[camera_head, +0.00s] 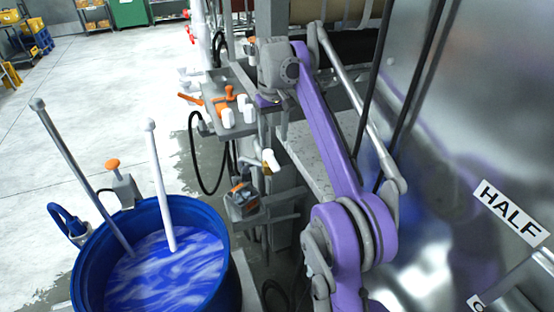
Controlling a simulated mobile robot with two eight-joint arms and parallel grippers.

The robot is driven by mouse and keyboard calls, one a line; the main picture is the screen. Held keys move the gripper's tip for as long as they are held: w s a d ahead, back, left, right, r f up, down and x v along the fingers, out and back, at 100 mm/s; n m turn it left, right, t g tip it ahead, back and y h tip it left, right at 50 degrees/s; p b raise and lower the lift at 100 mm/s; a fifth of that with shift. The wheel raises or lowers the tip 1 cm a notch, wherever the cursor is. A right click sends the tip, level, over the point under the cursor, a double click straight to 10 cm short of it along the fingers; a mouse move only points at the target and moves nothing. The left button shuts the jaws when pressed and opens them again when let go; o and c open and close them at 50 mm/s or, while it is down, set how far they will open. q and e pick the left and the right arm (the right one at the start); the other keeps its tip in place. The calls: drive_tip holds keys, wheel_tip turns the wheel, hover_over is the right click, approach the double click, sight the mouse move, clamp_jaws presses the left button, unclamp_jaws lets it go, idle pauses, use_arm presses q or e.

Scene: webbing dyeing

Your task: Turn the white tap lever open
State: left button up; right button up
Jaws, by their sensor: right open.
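A white tap lever (268,158) with a brass-coloured body shows near the middle of the view, below the grey control plate. My right gripper (273,118) hangs from the grey wrist at the end of the purple arm, with its fingers pointing down. It is open, with nothing seen between the fingers. It shows above the white lever in the picture and apart from it. My left gripper is out of view.
A blue barrel (83,285) of blue-and-white liquid holds two rods. Orange and white handles stand on the control plate (243,76). A grey-orange device (243,201) sits below the lever. A shiny metal wall (440,200) closes the right side. Open floor lies left.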

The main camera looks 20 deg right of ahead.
sight(274, 163)
wheel_tip(274, 163, down, 8)
drive_tip(key=shift+s+r+b, duration=0.15)
drive_tip(key=shift+r+b, duration=0.05)
drive_tip(key=shift+b, duration=0.55)
drive_tip(key=shift+f, duration=0.55)
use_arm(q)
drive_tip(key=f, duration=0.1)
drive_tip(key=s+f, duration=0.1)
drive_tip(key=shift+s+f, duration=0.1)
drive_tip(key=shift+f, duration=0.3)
use_arm(e)
clamp_jaws()
